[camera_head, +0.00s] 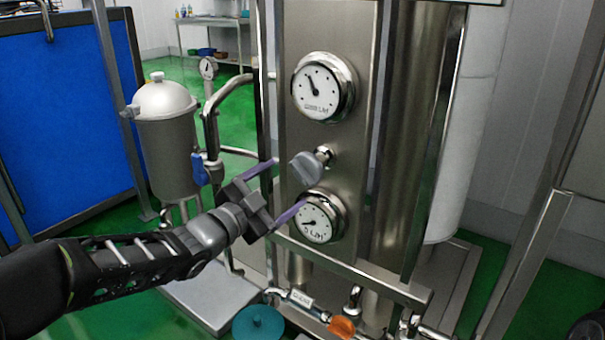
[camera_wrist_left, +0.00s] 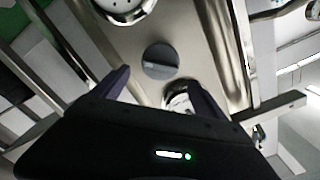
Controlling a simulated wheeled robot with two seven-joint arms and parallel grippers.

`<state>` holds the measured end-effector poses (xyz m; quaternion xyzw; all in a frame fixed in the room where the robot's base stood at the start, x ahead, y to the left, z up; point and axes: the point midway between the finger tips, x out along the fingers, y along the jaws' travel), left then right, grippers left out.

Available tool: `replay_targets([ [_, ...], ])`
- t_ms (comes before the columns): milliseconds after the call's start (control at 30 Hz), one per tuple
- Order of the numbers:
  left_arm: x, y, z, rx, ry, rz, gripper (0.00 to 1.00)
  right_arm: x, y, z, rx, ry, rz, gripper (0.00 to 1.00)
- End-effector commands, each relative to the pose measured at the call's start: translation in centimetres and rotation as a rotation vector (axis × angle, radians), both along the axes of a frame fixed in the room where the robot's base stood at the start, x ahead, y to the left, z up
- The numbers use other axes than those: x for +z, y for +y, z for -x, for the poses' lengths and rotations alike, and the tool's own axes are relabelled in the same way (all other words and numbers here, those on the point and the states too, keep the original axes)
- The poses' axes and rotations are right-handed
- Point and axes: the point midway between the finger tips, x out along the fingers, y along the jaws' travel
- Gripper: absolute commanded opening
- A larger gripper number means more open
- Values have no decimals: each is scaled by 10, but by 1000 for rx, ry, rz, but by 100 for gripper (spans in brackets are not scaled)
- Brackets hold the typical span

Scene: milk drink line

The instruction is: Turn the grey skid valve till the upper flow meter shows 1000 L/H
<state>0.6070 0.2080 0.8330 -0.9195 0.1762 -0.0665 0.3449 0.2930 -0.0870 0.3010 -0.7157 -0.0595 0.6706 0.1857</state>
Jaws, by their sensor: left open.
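The grey skid valve (camera_head: 307,168) is a knob on the steel panel, between two round dials. In the left wrist view the valve (camera_wrist_left: 160,61) is a grey disc with a bar across it, ahead of the fingers. The upper flow meter (camera_head: 322,88) has a white face, its needle pointing up and left; its figures are too small to read surely. The lower flow meter (camera_head: 317,219) has its needle toward the left. My left gripper (camera_head: 282,190) is open, its purple fingers left of the valve and apart from it, the lower finger overlapping the lower dial's edge. My right gripper is not in view.
A steel tank (camera_head: 166,140) with a blue-handled valve (camera_head: 200,169) stands left of the panel. A steel rail (camera_head: 345,266) crosses below the dials. An orange fitting (camera_head: 342,327) and a teal disc (camera_head: 258,323) are low in front.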

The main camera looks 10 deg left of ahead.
Motion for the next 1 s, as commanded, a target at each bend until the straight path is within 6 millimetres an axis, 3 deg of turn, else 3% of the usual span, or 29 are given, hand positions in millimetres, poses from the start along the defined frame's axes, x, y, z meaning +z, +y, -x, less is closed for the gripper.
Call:
replay_targets([
  [167, -1, -4, -9, -1, 1, 1, 84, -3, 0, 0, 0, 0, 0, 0],
  [600, -1, -27, -66, -1, 1, 3, 84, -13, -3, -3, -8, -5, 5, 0],
  [1000, -1, -29, -72, 1, 2, 3, 81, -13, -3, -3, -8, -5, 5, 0],
])
